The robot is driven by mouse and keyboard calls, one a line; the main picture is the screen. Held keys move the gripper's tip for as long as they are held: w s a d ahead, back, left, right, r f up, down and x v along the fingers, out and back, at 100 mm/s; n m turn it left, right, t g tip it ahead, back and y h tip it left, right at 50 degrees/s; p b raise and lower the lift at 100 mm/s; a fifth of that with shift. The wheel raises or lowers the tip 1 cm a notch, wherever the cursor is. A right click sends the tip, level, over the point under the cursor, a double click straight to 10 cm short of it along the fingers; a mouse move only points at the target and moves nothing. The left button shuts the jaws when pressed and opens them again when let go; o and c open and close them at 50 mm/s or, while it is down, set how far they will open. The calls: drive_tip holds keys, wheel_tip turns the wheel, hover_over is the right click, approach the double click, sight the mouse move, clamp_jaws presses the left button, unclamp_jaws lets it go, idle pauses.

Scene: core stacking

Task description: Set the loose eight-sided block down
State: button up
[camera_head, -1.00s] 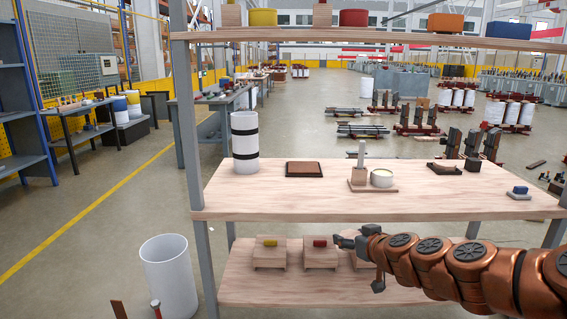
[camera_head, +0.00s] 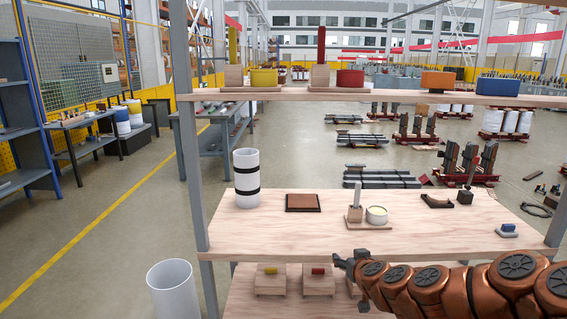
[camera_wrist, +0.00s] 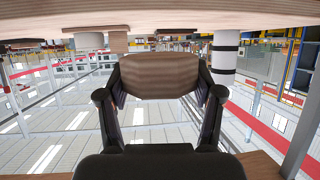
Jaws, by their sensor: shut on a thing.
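My gripper (camera_head: 345,263) reaches in from the right, in front of the middle board's front edge in the head view. In the wrist view (camera_wrist: 160,95) its two dark fingers are shut on a brown wooden block with slanted corners, which looks like the eight-sided block (camera_wrist: 158,76). The block is held clear of any surface. The head view does not show it clearly, and its far side is hidden.
The middle board (camera_head: 270,232) carries a black-banded white cylinder (camera_head: 246,178), a dark square plate (camera_head: 303,202), a base with a post and round cup (camera_head: 376,215), and a small blue piece (camera_head: 508,229). Its front is bare. Uprights and an upper shelf (camera_head: 380,96) frame it.

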drive_tip(key=shift+m+h, duration=0.6)
drive_tip(key=shift+h, duration=0.1)
drive_tip(key=shift+w+a+r+p, duration=0.1)
drive_tip(key=shift+r+p, duration=1.4)
drive_tip(key=shift+p, duration=0.8)
drive_tip(key=shift+w+a+r+p, duration=0.1)
drive_tip(key=shift+r+p, duration=1.4)
drive_tip(key=shift+p, duration=0.75)
